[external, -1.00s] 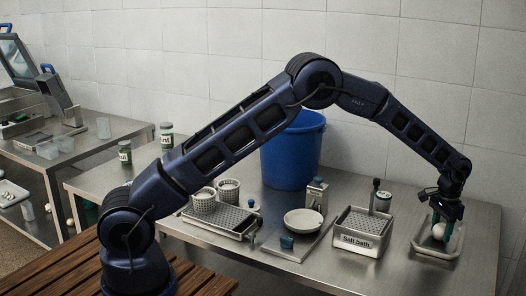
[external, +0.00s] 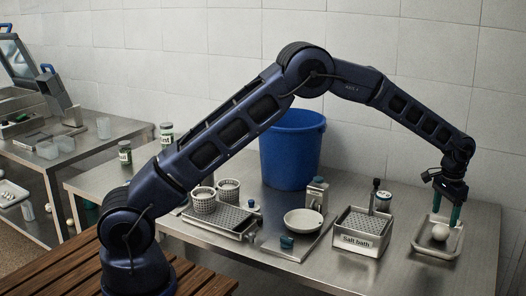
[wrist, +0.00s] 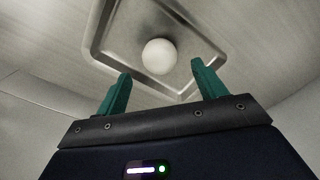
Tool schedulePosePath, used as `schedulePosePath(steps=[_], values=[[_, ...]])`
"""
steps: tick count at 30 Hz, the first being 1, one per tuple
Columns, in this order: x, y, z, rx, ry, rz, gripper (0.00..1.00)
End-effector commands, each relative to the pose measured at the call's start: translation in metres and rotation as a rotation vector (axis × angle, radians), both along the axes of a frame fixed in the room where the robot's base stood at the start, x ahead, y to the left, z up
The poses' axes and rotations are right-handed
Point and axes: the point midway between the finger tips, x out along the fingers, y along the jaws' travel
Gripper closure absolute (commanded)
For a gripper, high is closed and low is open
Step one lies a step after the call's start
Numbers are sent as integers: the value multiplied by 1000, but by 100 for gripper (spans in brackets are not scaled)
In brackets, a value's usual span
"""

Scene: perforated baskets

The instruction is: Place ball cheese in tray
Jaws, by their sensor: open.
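The white ball cheese (external: 440,232) rests in the shallow metal tray (external: 419,246) at the right end of the table. My gripper (external: 446,212) is just above the tray, with its green fingers spread and empty. In the wrist view the ball cheese (wrist: 159,56) lies on the floor of the tray (wrist: 98,28), beyond the fingertips of my gripper (wrist: 160,76). The ball is apart from both fingers.
The Salt bath container (external: 357,240) stands left of the tray, with a dark-topped bottle (external: 382,201) behind it. A scale with a white bowl (external: 303,221), a perforated tray with baskets (external: 228,221) and a blue bucket (external: 291,155) stand further left.

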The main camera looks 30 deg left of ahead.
Motion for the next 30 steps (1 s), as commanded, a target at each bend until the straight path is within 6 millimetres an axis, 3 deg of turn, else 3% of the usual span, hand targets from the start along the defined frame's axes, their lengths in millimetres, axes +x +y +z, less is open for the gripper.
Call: schedulePosePath(steps=[3,9,20,23,30], values=[[0,0,24,-1,-1,0,30],[0,0,49,0,0,-1,30],[2,7,68,-1,-3,6,30],[8,28,86,-9,-11,25,30],[19,115,156,-35,-46,104,30]])
